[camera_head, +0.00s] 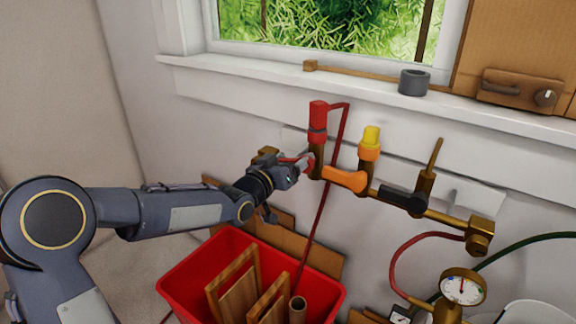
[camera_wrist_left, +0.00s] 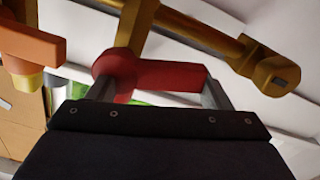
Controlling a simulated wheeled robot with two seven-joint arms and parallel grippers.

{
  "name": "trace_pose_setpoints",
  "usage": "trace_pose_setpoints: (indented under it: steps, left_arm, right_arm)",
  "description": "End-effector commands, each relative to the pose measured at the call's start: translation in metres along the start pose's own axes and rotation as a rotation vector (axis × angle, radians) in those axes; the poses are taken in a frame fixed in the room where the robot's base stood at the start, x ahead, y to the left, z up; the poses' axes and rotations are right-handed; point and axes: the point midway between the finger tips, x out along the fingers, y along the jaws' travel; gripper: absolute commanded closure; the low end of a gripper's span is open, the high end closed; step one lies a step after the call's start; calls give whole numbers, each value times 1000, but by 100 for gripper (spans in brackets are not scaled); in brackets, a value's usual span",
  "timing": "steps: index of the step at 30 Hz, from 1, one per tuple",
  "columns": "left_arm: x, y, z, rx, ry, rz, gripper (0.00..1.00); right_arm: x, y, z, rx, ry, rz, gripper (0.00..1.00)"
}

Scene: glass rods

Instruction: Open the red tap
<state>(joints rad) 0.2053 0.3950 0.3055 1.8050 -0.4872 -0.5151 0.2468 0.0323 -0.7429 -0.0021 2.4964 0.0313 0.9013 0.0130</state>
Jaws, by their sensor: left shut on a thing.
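The red tap has a red lever (camera_wrist_left: 155,76) on a brass pipe, with a red cap and thin red hose (camera_head: 318,112) on the fitting above it. My left gripper (camera_head: 299,168) reaches the red lever from the left and is shut on it. In the left wrist view the lever lies between the two grey fingers, its round hub near the left finger. In the head view the gripper covers most of the lever. My right gripper is not in view.
An orange tap lever (camera_head: 345,180) with a yellow cap (camera_head: 371,137) sits just right of the red tap. A black lever (camera_head: 402,199) follows along the brass pipe (camera_head: 447,219). A red crate (camera_head: 190,270) with wooden pieces stands below. A window sill (camera_head: 350,90) runs above.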

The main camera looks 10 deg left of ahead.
Motion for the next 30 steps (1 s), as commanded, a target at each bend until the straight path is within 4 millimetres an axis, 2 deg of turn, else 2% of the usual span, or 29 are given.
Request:
trace_pose_setpoints:
  steps: [14, 30]
  left_arm:
    - [4, -3, 22, -455, -2, -1, 68]
    - [4, 7, 41, -958, -2, 0, 68]
  right_arm:
    - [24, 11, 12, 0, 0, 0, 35]
    - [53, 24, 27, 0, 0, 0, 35]
